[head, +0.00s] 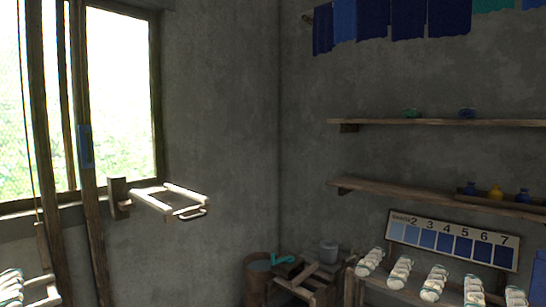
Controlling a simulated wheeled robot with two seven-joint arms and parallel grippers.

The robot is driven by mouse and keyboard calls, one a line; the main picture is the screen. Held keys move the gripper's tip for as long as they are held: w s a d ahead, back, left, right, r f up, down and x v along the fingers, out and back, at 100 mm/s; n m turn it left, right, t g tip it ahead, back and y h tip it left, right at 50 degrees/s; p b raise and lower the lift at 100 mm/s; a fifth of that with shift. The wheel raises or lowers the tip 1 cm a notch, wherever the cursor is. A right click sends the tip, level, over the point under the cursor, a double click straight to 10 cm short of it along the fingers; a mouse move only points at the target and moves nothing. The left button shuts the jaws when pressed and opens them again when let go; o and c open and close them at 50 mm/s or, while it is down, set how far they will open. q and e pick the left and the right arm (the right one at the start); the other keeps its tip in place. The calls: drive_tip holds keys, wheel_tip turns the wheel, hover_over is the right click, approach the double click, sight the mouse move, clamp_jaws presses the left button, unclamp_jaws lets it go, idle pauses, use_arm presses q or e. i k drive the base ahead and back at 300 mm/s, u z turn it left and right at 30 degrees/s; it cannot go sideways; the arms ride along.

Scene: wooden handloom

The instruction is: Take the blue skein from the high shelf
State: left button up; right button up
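The high shelf (435,122) is a wooden plank on the right wall. Neither of my grippers shows in the head view.
A lower shelf (420,194) holds small blue and yellow jars. Below are a numbered blue shade chart (454,242) and rows of white skeins (435,283). A wooden frame (170,201) juts out by the window. A bucket (258,277) stands in the corner.

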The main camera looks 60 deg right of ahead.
sight(465, 113)
drive_tip(key=z, duration=3.9)
